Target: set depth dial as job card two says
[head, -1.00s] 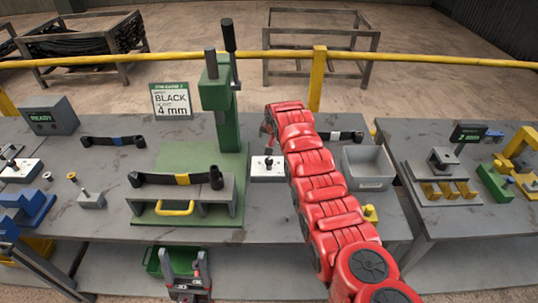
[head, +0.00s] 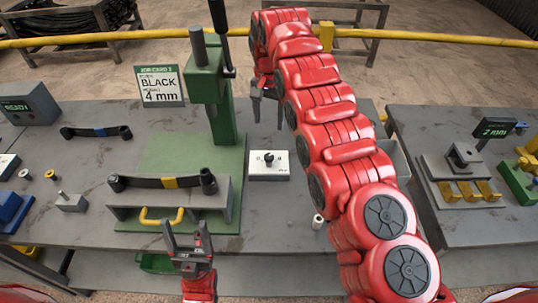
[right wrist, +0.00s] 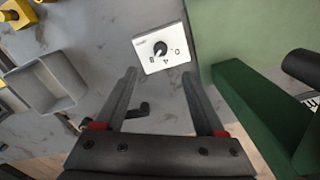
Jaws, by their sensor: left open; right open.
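The depth dial is a white plate (head: 269,172) with a black knob (head: 269,157), on the bench right of the green press (head: 211,85). The right wrist view shows its knob (right wrist: 160,48) and small marks around it, apparently 0, 4 and 8; the knob's exact setting is unclear. The job card (head: 159,86) behind reads BLACK, 4 mm. My right gripper (head: 267,110) is open and empty, pointing down above and behind the dial, apart from it; its fingers also show in the right wrist view (right wrist: 158,75). My left gripper (head: 187,238) is open and empty at the bench's front edge.
A strap with a yellow band (head: 168,183) spans a grey fixture (head: 222,200) before the press. Another, blue-banded strap (head: 98,132) lies left. A grey bin (right wrist: 45,88) stands beside the dial, mostly hidden by my right arm in the head view. A second bench (head: 440,130) is right.

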